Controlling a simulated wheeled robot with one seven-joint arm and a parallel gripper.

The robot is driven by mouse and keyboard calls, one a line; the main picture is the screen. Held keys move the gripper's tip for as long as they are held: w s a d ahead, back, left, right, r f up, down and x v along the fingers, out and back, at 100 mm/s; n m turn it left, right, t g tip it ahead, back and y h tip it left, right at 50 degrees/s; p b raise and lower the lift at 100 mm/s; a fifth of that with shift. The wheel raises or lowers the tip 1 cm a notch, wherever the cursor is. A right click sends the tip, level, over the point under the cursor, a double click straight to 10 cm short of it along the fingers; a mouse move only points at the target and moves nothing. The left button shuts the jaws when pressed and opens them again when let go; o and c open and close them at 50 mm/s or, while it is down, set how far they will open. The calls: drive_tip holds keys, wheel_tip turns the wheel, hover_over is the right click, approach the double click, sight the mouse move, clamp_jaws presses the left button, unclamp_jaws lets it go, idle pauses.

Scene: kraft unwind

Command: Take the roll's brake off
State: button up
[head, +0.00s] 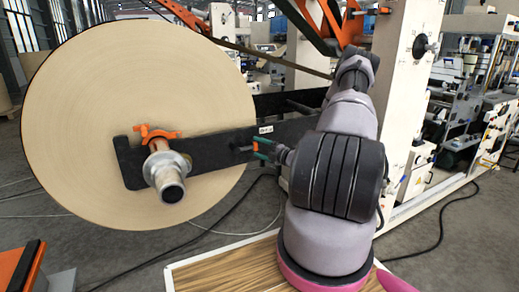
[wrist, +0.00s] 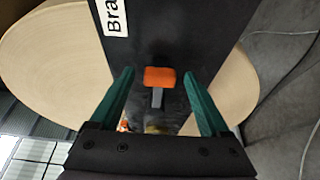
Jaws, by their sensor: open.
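The brake lever has an orange knob (wrist: 160,77) on a short grey stem, mounted on the dark arm plate (head: 210,146). A white label (wrist: 114,17) beginning "Bra" is on the plate above it. My gripper (wrist: 159,84) is open, with one green finger on each side of the knob. Gaps show between knob and fingers, so it is not gripped. In the head view my gripper (head: 256,147) is at the plate, right of the roll's core. The big kraft roll (head: 130,85) hangs on a metal shaft (head: 168,180) held by the plate.
A cream machine column (head: 405,80) stands right behind my arm. A wooden-topped platform (head: 225,270) lies below. Cables (head: 215,232) run across the grey floor.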

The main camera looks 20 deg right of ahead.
clamp_jaws()
idle(1.4)
